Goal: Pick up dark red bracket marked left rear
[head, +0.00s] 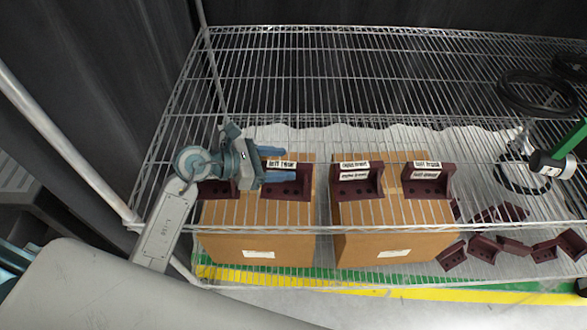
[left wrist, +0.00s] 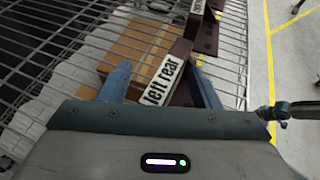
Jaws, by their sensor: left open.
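The dark red bracket marked left rear (head: 289,186) stands in the head view on the left side of the rack, its white label on top. In the left wrist view its label (left wrist: 163,82) reads clearly and lies between the two blue fingers. My left gripper (head: 284,165) is open, with its fingers reaching over the bracket from the left. In the left wrist view the gripper (left wrist: 160,84) has one finger on each side of the bracket; I cannot tell whether they touch it. Another dark red bracket (head: 216,188) is partly hidden under the gripper.
Two more labelled dark red brackets, one in the middle (head: 358,184) and one at right (head: 430,182), stand nearby. Two cardboard boxes (head: 258,246) (head: 392,246) show at the wire rack (head: 330,228). Loose dark red pieces (head: 484,247) and black cable coils (head: 535,92) lie at right.

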